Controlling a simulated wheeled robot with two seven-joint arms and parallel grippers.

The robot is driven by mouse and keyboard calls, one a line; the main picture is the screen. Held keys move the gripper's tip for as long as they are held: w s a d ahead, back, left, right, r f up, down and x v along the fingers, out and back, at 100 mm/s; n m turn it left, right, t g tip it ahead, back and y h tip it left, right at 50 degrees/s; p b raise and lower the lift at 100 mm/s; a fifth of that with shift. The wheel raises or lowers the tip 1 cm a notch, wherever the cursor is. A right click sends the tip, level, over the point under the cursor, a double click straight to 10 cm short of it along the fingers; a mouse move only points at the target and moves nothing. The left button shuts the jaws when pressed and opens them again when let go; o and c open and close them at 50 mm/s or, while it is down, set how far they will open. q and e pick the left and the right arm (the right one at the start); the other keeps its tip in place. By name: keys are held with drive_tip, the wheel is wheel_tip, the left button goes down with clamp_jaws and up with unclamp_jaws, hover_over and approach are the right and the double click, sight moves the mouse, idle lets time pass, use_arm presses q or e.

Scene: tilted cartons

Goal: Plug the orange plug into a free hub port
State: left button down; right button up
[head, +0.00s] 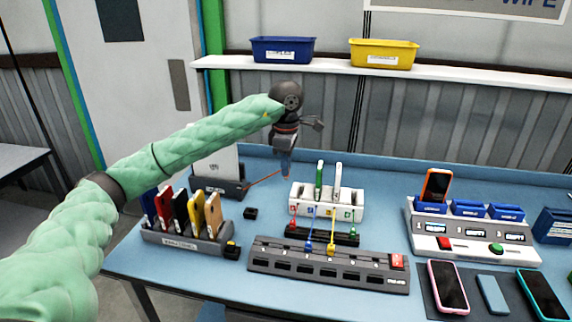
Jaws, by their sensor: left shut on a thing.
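My left gripper (286,170) hangs fingers-down above the back part of the blue table, behind the white charging block. It is shut, and a thin orange cable (265,180) runs to its fingertips from the dark box at the left. The orange plug itself is mostly hidden between the fingers. The long grey hub (328,273) lies nearer the front, with a row of dark ports and a red switch (397,261) at its right end. A blue plug (308,247) and a yellow plug (331,249) stand at the hub's back edge. My right gripper is out of view.
The white block (298,199) holding upright cards and a dark strip (349,238) stand between my gripper and the hub. A rack of coloured cards (182,238) is at left. A white charging station (425,243) and phones (447,286) are at right.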

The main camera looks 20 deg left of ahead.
use_arm(q)
wheel_tip(320, 180, down, 6)
drive_tip(key=b, duration=0.4)
drive_tip(key=shift+f, duration=0.15)
idle(0.6)
drive_tip(key=s+b, duration=0.4)
drive_tip(key=s, duration=1.1)
drive_tip(key=shift+d, duration=0.4)
idle(1.6)
drive_tip(key=shift+b, duration=0.4)
idle(0.4)
drive_tip(key=shift+f+b, duration=2.25)
drive_tip(key=shift+f, duration=0.25)
